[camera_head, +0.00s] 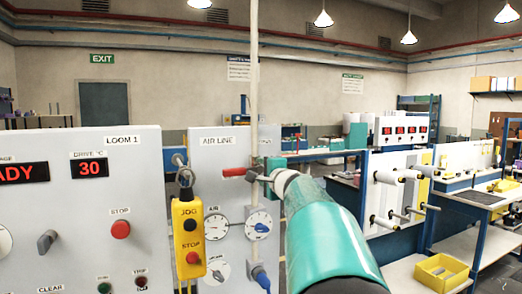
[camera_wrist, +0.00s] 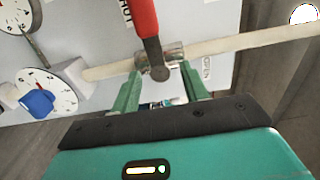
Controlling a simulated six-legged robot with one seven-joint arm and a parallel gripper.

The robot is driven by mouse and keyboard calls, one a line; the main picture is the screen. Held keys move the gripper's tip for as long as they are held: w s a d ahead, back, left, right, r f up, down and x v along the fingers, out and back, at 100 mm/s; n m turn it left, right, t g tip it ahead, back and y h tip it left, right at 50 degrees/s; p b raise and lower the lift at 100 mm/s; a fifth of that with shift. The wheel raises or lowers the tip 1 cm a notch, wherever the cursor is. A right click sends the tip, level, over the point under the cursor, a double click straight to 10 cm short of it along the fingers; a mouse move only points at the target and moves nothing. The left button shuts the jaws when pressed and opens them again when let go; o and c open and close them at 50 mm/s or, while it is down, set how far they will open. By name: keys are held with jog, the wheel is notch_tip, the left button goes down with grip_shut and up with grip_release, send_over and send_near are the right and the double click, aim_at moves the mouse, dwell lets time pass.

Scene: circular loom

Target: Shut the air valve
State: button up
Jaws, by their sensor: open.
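The air valve (camera_head: 255,174) sits on the upright pale pipe in front of the AIR LINE panel. Its red lever (camera_head: 235,171) points left, square across the pipe. In the wrist view the red lever (camera_wrist: 143,17) rises from the round pivot on the metal valve body (camera_wrist: 174,50). Letters reading "HUT" show beside the lever. My gripper (camera_wrist: 161,70) is open, with its two green fingers on either side of the pivot. Nothing is clearly gripped, and I cannot tell whether the fingers touch the valve. In the head view my arm hides the fingers.
The pale pipe (camera_head: 254,80) runs above and below the valve. A yellow pendant box (camera_head: 187,240) hangs left of it. The AIR dial (camera_head: 216,228) and a blue-pointer gauge (camera_head: 258,225) are below. The LOOM 1 panel (camera_head: 80,195) stands at left.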

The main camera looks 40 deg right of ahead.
jog(key=v, duration=0.6)
jog(key=shift+s, duration=0.1)
dwell(0.6)
